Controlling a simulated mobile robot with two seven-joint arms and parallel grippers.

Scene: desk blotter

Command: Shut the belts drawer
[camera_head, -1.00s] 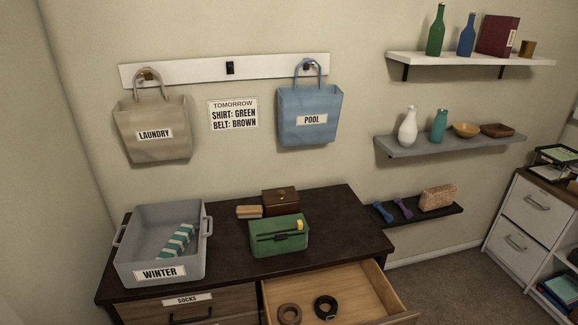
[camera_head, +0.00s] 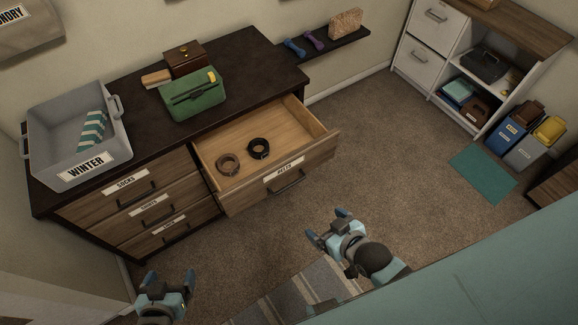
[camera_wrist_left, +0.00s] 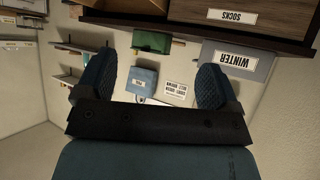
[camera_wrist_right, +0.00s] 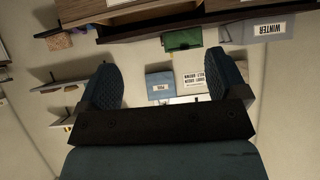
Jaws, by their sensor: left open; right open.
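The belts drawer (camera_head: 284,177) is pulled out from the right side of the dark-topped dresser, its label and dark bar handle facing the room. Inside lie a brown coiled belt (camera_head: 228,163) and a black coiled belt (camera_head: 259,148). My right gripper (camera_head: 326,226) is open and empty, in front of and below the drawer front, apart from it. My left gripper (camera_head: 166,279) is open and empty, low near the dresser's left drawers. Both wrist views show spread fingers with nothing between them, at the left gripper (camera_wrist_left: 154,85) and the right gripper (camera_wrist_right: 165,90).
The shut socks drawer (camera_head: 125,189) tops the left column. A grey WINTER bin (camera_head: 75,150), a green box (camera_head: 194,95) and a brown box (camera_head: 184,57) stand on the dresser (camera_head: 240,60). Carpet (camera_head: 385,150) is open to the right. A striped rug (camera_head: 295,292) lies in front.

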